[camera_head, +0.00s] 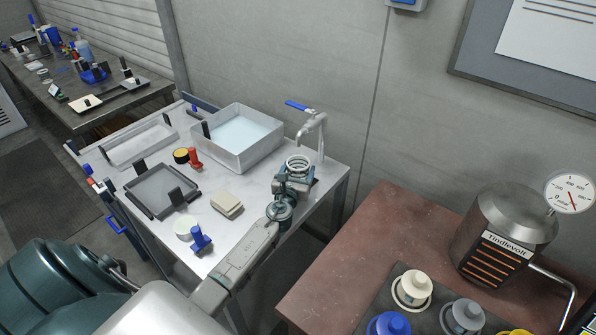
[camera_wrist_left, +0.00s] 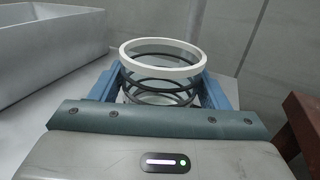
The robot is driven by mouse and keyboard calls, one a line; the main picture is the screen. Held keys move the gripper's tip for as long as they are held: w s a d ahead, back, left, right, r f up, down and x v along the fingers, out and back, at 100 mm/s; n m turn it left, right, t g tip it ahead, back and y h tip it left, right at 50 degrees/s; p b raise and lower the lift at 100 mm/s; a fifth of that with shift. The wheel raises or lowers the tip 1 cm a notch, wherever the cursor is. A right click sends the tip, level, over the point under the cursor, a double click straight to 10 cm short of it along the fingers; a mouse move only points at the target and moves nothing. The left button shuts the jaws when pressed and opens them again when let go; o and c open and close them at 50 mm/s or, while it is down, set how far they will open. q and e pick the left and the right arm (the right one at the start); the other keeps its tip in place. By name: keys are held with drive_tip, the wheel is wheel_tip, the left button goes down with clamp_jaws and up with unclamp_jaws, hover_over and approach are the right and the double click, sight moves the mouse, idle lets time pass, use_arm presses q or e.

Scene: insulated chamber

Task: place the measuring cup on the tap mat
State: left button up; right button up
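The measuring cup (camera_head: 298,164) is a clear cylinder with a white rim and dark rings. It is upright below the tap (camera_head: 315,133) at the right end of the white table. My left gripper (camera_head: 293,180) is shut around it; in the left wrist view the blue fingers press on both sides of the cup (camera_wrist_left: 163,65). The tap mat seems to be the dark patch (camera_head: 314,183) beside and behind the gripper, mostly hidden. I cannot tell whether the cup's base touches it. My right gripper is out of view.
A white basin of water (camera_head: 236,155) stands left of the tap. A grey tray (camera_head: 162,188), a beige block (camera_head: 227,204), a red-handled item (camera_head: 195,158) and a blue item (camera_head: 200,238) are on the same table. A red-brown table (camera_head: 345,265) is at the right, across a gap.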

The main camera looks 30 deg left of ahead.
use_arm(q)
drive_tip(key=shift+o, duration=0.9)
drive_tip(key=shift+r, duration=0.3)
drive_tip(key=v, duration=1.2)
drive_tip(key=shift+f, duration=0.1)
